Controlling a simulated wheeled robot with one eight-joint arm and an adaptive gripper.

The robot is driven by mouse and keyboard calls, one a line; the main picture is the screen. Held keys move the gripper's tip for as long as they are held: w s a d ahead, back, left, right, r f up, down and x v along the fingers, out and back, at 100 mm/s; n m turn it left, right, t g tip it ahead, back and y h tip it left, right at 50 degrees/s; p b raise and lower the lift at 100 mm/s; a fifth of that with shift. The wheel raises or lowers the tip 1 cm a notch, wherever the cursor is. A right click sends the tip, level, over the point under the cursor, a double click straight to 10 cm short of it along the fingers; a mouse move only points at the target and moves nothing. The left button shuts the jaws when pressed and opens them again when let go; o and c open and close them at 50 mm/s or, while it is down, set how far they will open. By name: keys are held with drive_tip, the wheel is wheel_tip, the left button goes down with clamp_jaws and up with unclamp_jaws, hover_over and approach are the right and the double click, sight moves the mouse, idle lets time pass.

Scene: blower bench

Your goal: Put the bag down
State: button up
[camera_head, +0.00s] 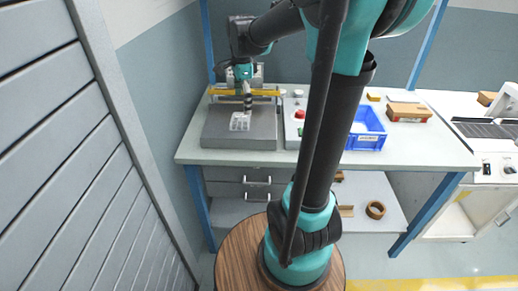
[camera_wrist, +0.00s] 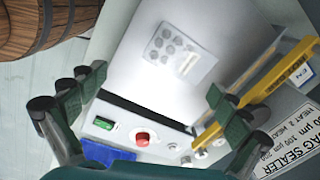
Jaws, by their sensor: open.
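The bag (camera_head: 240,121) is a small clear pouch with several round pale items in it. It lies flat on the grey plate of the bag sealer (camera_head: 225,136). In the wrist view the bag (camera_wrist: 178,50) lies on the bright plate, beyond my fingertips and apart from them. My gripper (camera_head: 247,97) is over the sealer, close behind the bag in the head view. In the wrist view my gripper (camera_wrist: 158,88) has its two fingers wide apart with nothing between them.
The sealer's yellow bar (camera_wrist: 272,80) runs close to my right finger in the wrist view. A control panel with a red button (camera_head: 299,114) adjoins the plate. A blue bin (camera_head: 368,130) and a brown block (camera_head: 408,111) stand further right on the bench (camera_head: 430,152).

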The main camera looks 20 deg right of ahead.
drive_tip(key=s+f+n, duration=0.3)
drive_tip(key=s+d+f+n+t, duration=0.1)
drive_tip(key=s+f+n, duration=0.2)
drive_tip(key=s+d+f+n+t, duration=0.1)
drive_tip(key=s+f+n, duration=0.2)
drive_tip(key=s, duration=0.1)
drive_tip(key=shift+f, duration=0.1)
drive_tip(key=s+d+f+n+t, duration=0.1)
drive_tip(key=s+f+n, duration=0.5)
drive_tip(key=s+n, duration=0.2)
drive_tip(key=shift+s+f, duration=0.3)
drive_tip(key=shift+f, duration=0.1)
